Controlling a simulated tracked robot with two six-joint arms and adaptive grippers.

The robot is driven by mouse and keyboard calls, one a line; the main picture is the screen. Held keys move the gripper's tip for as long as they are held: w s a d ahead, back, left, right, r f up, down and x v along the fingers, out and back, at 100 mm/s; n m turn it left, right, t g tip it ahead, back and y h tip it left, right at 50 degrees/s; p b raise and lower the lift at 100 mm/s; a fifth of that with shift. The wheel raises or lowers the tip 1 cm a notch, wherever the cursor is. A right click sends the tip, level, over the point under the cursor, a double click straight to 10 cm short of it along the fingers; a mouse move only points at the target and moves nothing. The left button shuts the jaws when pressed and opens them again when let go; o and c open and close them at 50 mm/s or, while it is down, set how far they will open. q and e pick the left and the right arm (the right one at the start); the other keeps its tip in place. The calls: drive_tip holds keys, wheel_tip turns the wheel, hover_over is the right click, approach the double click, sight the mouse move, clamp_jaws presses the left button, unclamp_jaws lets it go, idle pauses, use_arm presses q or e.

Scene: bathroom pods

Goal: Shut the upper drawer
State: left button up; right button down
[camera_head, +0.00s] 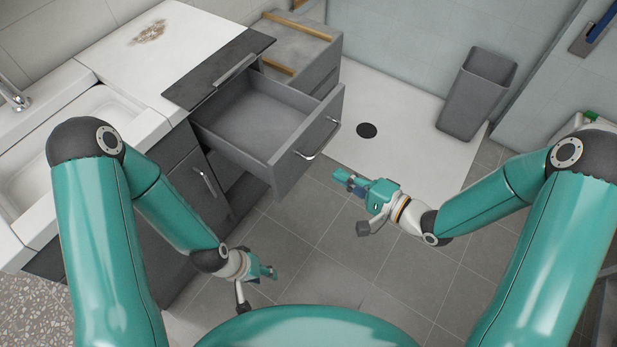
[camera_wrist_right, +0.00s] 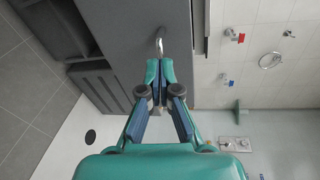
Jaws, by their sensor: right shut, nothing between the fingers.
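A grey drawer stands pulled well out of the cabinet, empty inside; its front (camera_head: 293,168) carries a metal bar handle (camera_head: 318,143). My right gripper (camera_head: 343,178) is shut and empty, just in front of and to the right of the drawer front in the head view. In the right wrist view its fingertips (camera_wrist_right: 160,72) point at a metal handle (camera_wrist_right: 159,42) on a grey front; contact is unclear.
A white counter (camera_head: 160,55) with a sink tops the cabinet. A grey box unit (camera_head: 295,50) stands behind the drawer. A grey bin (camera_head: 478,95) stands on the white shower floor (camera_head: 400,135). The tiled floor (camera_head: 320,245) before the drawer is clear.

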wheel_tip(320, 180, down, 3)
drive_tip(key=d+n+y+b, duration=0.1)
drive_tip(key=n+y+b, duration=0.1)
drive_tip(key=b, duration=0.9)
approach(301, 160)
drive_tip(key=shift+n, duration=0.3)
drive_tip(key=b+x, duration=0.1)
drive_tip(key=x, duration=0.5)
drive_tip(key=shift+s+a+r+b, duration=0.1)
drive_tip(key=shift+a+b, duration=0.15)
drive_tip(key=shift+b, duration=0.15)
drive_tip(key=shift+w+a, duration=0.3)
drive_tip(key=shift+a, duration=0.1)
use_arm(q)
wheel_tip(301, 160, down, 16)
drive_tip(key=shift+r, duration=0.2)
use_arm(e)
drive_tip(key=shift+w, duration=0.15)
